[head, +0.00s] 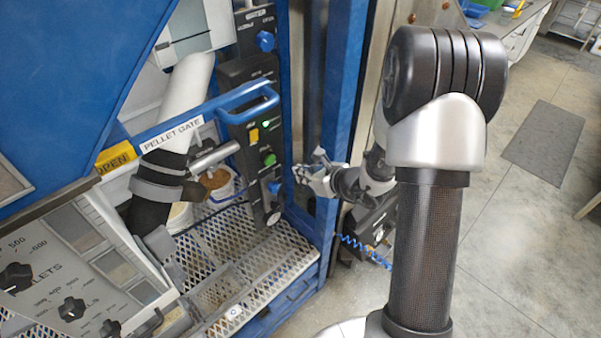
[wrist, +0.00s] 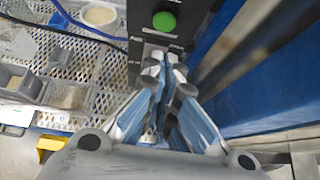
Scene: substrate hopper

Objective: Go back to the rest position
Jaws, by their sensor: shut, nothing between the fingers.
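My gripper (head: 321,176) is in the middle of the head view, in front of the blue frame post and to the right of the black control panel. It also shows in the wrist view (wrist: 163,62), with its two fingers together at the tips and nothing between them. Beyond the fingertips in the wrist view is the black panel with a green button (wrist: 164,21). I cannot tell from the picture whether the fingertips touch the panel; in the head view they look apart from it.
The blue post (head: 341,95) stands close behind my gripper. A mesh shelf (head: 270,262) lies below. Open floor (head: 520,230) with a grey mat (head: 544,142) is at right.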

